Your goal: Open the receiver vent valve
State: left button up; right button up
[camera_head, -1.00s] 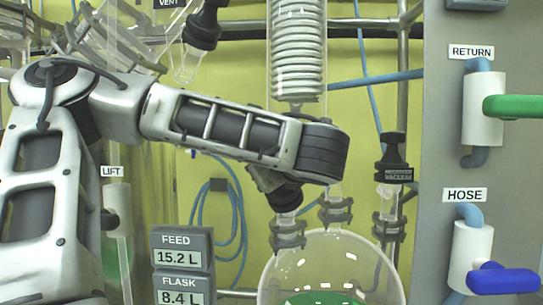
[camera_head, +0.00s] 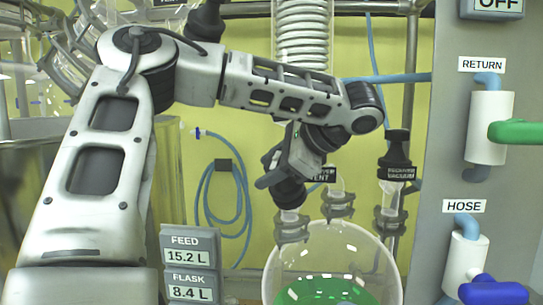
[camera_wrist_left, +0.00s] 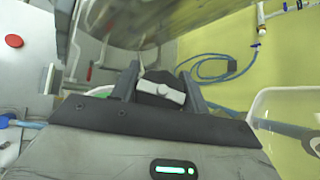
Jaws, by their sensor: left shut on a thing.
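The receiver vent valve is the black cap (camera_head: 288,192) on a glass neck above the round receiver flask (camera_head: 335,255). A label beside it is partly hidden and shows "VENT". My left gripper (camera_head: 276,170) is at the top of this valve, below my wrist, and covers part of it. How far the handle is turned cannot be told. My right gripper is not in view.
A black-capped vacuum valve (camera_head: 397,150) stands close on the right. A panel at the right carries the RETURN valve with a green handle (camera_head: 517,132) and the HOSE valve with a blue handle (camera_head: 492,293). A condenser coil (camera_head: 302,35) rises behind my arm.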

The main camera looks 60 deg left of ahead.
pick_arm(q)
jog(key=shift+n+g+h+p, duration=0.3)
jog(key=shift+n+h+p, duration=0.1)
jog(key=shift+h, duration=0.1)
jog(key=shift+f, duration=0.15)
jog(key=o, duration=1)
jog(key=shift+s, duration=0.1)
